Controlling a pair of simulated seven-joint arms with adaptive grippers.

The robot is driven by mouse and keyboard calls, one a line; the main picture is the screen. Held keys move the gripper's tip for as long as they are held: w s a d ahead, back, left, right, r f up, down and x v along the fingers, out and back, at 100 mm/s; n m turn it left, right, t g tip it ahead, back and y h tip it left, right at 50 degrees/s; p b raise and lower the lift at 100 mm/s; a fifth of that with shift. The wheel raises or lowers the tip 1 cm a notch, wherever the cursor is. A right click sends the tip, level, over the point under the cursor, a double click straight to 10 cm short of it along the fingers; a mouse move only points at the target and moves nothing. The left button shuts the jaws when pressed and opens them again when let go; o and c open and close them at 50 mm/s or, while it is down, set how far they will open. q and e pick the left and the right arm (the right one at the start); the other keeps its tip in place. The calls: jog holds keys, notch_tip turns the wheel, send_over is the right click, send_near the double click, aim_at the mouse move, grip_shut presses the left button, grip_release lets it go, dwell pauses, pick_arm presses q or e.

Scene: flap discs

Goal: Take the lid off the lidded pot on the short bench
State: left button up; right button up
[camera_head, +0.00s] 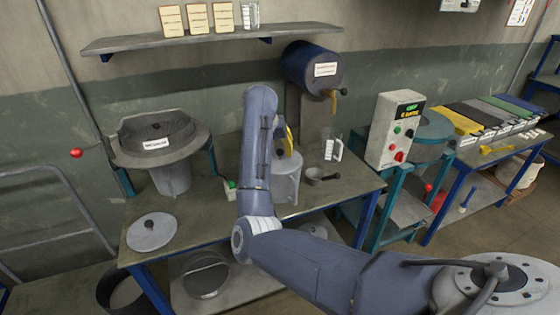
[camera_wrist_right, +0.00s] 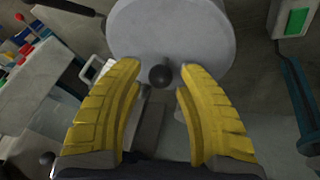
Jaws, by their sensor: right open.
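The lidded pot (camera_head: 287,187), a pale grey cylinder, stands on the short bench (camera_head: 215,225), partly hidden behind my right arm in the head view. In the right wrist view its round grey lid (camera_wrist_right: 172,28) fills the top middle, with a dark ball knob (camera_wrist_right: 161,75). My right gripper (camera_wrist_right: 158,78) is open, its two yellow fingers on either side of the knob with gaps to both. In the head view only a bit of yellow finger (camera_head: 289,140) shows, above the pot. My left gripper is out of view.
A loose grey disc with a knob (camera_head: 152,232) lies at the bench's front left, near a large hopper-like machine (camera_head: 170,175). A small dark pan (camera_head: 315,174) and a clear measuring jug (camera_head: 331,147) stand right of the pot.

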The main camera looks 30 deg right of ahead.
jog(key=shift+w+d+f, duration=0.1)
jog(key=shift+d+f, duration=0.15)
jog(key=shift+f, duration=0.4)
jog(key=shift+c, duration=0.4)
grip_shut()
